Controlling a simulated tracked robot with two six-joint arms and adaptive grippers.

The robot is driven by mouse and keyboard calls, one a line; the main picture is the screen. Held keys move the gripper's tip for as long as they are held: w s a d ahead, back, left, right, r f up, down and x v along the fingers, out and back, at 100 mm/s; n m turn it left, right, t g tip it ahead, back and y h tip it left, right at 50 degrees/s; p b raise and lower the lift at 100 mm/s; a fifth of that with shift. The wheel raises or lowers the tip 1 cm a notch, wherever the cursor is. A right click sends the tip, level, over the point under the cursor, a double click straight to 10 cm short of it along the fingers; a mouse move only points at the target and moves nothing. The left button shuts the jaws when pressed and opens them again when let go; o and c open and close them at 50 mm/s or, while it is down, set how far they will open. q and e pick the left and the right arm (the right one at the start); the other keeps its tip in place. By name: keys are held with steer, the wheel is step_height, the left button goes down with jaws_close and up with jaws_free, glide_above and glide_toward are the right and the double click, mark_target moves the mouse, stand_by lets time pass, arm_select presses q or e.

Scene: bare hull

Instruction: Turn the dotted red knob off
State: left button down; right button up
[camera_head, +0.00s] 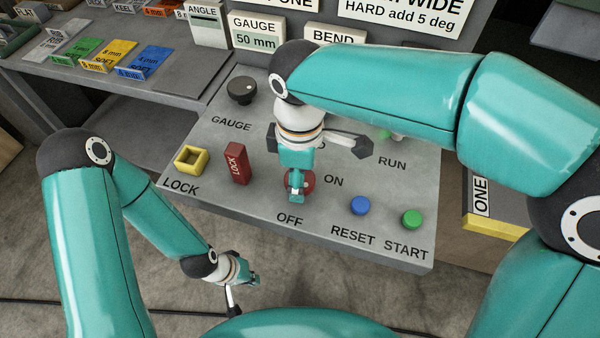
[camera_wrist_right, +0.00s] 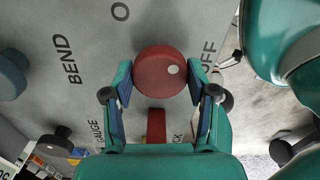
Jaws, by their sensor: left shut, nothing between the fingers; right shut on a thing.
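The red knob (camera_head: 308,182) sits on the grey panel between the ON and OFF labels, partly hidden by my right gripper (camera_head: 296,188). In the right wrist view the knob (camera_wrist_right: 155,75) is a round dark red disc with one pale dot near its edge, on the side facing the OFF label. My right gripper (camera_wrist_right: 160,80) has one finger on each side of the knob and is shut on it. My left gripper (camera_head: 252,281) is shut and empty, low in front of the panel, away from the knob.
Near the knob are a red LOCK block (camera_head: 237,163), a yellow square LOCK frame (camera_head: 191,160), a black GAUGE knob (camera_head: 241,91), a blue RESET button (camera_head: 360,205) and a green START button (camera_head: 412,218). Coloured blocks lie on the shelf behind left.

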steer(key=m, duration=0.5)
steer(key=shift+m, duration=0.3)
steer(key=m, duration=0.4)
steer(key=shift+a+r+m+b, duration=0.1)
steer(key=shift+m+b, duration=0.2)
steer(key=shift+m, duration=0.1)
steer(key=o, duration=1.1)
steer(key=shift+o, duration=0.2)
step_height(320, 180, up, 12)
